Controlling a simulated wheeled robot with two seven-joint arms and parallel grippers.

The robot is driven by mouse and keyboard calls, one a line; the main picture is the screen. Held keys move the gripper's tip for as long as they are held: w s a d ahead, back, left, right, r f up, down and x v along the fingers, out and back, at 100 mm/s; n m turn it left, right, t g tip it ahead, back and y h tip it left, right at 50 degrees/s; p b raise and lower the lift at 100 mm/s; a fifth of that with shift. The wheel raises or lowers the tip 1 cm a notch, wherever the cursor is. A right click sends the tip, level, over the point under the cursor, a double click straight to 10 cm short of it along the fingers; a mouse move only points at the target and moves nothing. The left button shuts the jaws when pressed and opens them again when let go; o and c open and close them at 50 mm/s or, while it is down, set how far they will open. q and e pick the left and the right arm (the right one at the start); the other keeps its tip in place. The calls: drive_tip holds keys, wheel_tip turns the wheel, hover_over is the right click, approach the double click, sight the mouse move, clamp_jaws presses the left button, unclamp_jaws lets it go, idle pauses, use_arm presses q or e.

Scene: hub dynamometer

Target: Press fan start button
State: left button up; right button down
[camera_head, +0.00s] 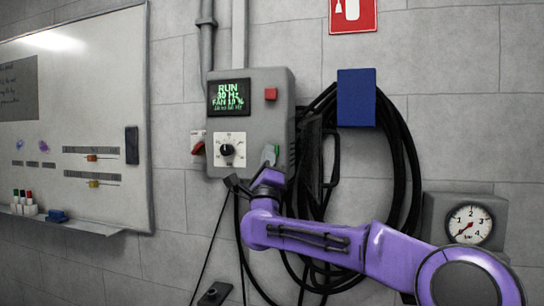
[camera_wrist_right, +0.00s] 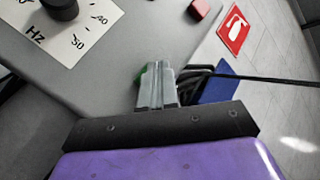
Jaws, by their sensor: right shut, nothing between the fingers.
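The grey control box (camera_head: 253,130) hangs on the wall, with a lit screen (camera_head: 229,96) reading RUN, 30 Hz and a FAN percentage line. A green button (camera_head: 266,152) sits low on its right side, partly hidden by my right gripper (camera_head: 273,157). In the right wrist view the shut, empty fingers (camera_wrist_right: 157,86) stand in front of the box, with a green edge of the button (camera_wrist_right: 142,76) showing just left of them. I cannot tell whether the fingertips touch it. My left gripper is out of view.
A red button (camera_head: 271,94) and a black dial (camera_head: 227,149) are on the same box. A red-handled switch (camera_head: 198,143) is at its left. Black hoses (camera_head: 403,150) and a blue holder (camera_head: 356,97) hang right of it. A pressure gauge (camera_head: 469,224) is lower right.

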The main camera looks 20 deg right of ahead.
drive_tip(key=s+a+b, duration=0.3)
drive_tip(key=s+b, duration=0.2)
drive_tip(key=shift+a, duration=0.3)
drive_tip(key=shift+s, duration=0.1)
idle(0.7)
